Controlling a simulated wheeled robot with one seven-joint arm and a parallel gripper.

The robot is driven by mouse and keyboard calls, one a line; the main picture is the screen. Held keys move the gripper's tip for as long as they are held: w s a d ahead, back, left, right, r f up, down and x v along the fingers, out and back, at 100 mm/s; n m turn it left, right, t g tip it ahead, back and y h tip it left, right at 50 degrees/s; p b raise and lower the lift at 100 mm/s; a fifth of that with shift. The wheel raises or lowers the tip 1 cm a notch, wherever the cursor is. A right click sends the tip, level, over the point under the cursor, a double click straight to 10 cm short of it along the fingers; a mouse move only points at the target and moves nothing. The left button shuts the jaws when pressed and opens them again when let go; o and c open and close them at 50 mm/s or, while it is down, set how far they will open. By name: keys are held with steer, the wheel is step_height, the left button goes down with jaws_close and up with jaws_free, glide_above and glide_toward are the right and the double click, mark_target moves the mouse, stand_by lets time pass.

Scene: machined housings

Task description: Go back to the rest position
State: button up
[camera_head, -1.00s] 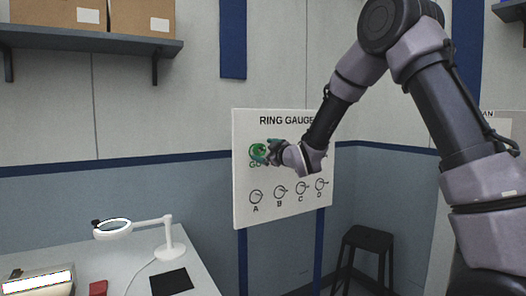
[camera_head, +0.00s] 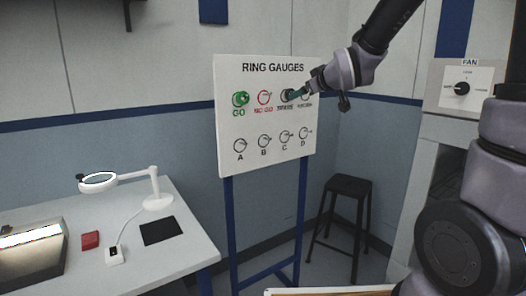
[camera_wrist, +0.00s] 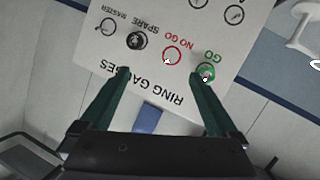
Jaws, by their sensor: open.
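My gripper (camera_head: 299,95) is in front of the ring gauge board (camera_head: 228,140), near its upper right part in the head view. In the wrist view my gripper (camera_wrist: 160,72) has its two green fingers spread apart with nothing between them. A green ring (camera_head: 240,99) hangs at the GO place on the board; it also shows in the wrist view (camera_wrist: 206,71), close to one fingertip in the picture. A dark ring (camera_wrist: 137,41) is at the SPARE place. The NO GO place (camera_head: 264,98) shows a red outline and looks empty.
A white table (camera_head: 190,240) at the left holds a magnifier lamp (camera_head: 157,200), a black mat (camera_head: 161,231), a red block (camera_head: 90,240) and a light box (camera_head: 30,255). A black stool (camera_head: 348,187) stands right of the board. A fan panel (camera_head: 462,88) is at the far right.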

steer(key=s+d+r+m+g+h, duration=0.1)
steer(key=s+d+m+g+h, duration=0.2)
steer(key=s+d+m, duration=0.5)
steer(key=s+d+m+g, duration=0.2)
steer(key=s, duration=0.7)
steer(key=s+d+f+m+g, duration=0.1)
steer(key=s+d+g, duration=0.1)
steer(key=s, duration=0.7)
steer(key=shift+s+f+m+y, duration=0.15)
steer(key=shift+s+m+y, duration=0.15)
steer(key=shift+m+y, duration=0.1)
steer(key=shift+a, duration=0.1)
